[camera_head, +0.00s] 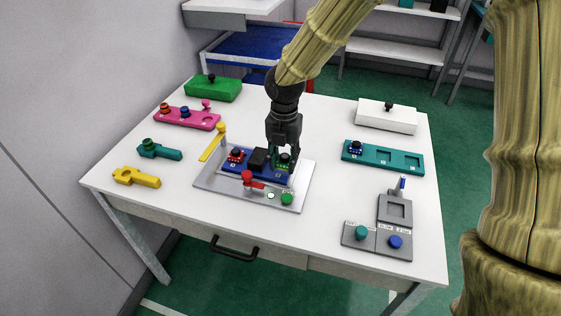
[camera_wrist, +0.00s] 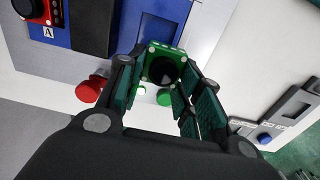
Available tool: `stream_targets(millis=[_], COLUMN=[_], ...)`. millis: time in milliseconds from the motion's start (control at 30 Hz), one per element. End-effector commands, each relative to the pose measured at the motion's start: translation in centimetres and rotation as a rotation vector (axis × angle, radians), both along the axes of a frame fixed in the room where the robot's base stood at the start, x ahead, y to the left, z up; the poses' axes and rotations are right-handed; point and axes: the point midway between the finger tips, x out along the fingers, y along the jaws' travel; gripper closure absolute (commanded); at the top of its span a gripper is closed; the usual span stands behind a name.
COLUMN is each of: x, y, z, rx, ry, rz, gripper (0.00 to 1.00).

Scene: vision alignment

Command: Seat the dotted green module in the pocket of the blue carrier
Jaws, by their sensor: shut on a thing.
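The green module (camera_wrist: 152,50) has pale corner dots and a round black knob. My gripper (camera_head: 284,150) is shut on it, with one finger on each side in the wrist view. The blue carrier (camera_wrist: 132,22) lies under and beyond the module; a recessed blue pocket shows just past the module's far edge. In the head view the module (camera_head: 283,165) is at the right end of the carrier (camera_head: 262,172), partly hidden by the fingers. I cannot tell whether it touches the carrier. A red module (camera_head: 236,156) marked A sits in the carrier's left end.
A black block (camera_head: 257,159) stands mid-carrier. A teal tray (camera_head: 398,160) and grey button station (camera_head: 377,240) stand right. The table's front middle is clear.

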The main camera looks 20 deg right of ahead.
Motion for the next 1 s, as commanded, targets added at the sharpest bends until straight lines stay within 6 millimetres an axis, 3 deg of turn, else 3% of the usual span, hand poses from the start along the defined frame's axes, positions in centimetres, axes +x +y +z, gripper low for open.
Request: stream_targets(millis=[333,600,1000], x=[2.4,2.3,2.3], y=[0.2,0.2,0.2], z=[-0.2,-3.5,-4.0], rx=[0.001,0.0,0.001], ry=[0.001,0.001,0.001], rz=[-0.001,0.0,-0.001], gripper=[0.89,0.89,0.89])
